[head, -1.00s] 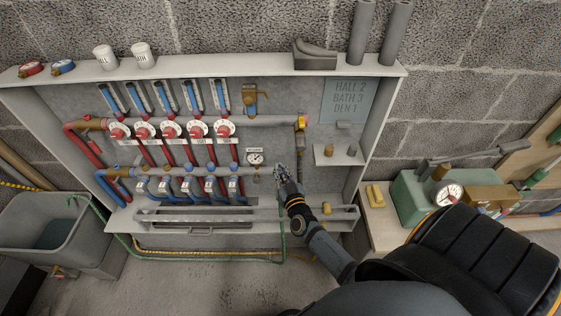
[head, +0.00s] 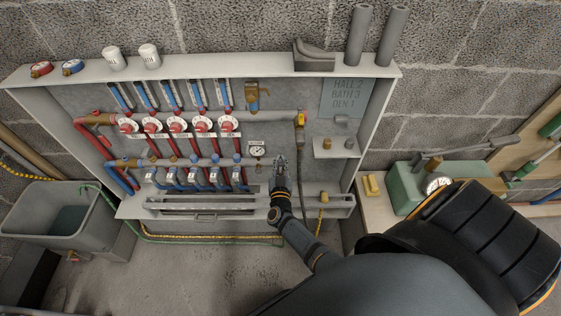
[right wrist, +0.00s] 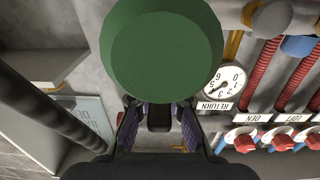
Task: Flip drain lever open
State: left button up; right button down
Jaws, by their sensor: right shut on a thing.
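My right gripper (head: 280,163) is at the right end of the lower manifold pipe (head: 205,162), just right of the round pressure gauge (head: 257,151). It is shut on what seems to be the drain lever, which its fingers hide in the head view. In the right wrist view, the fingers (right wrist: 160,112) stand either side of a small dark piece. A fat green round thing (right wrist: 165,50) close to the lens covers what lies past the fingertips. The gauge (right wrist: 225,82) shows upside down beside it. My left gripper is in no view.
A green hose (head: 165,239) runs from the grey tub (head: 40,213) along the floor to below my right arm. A small shelf (head: 336,153) and the cabinet's right wall (head: 372,125) bound the space.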

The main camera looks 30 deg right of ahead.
jog(key=c, duration=1.3)
grip_release()
jog(key=v, duration=0.7)
jog(key=shift+s+a, duration=0.2)
jog(key=shift+s, duration=0.05)
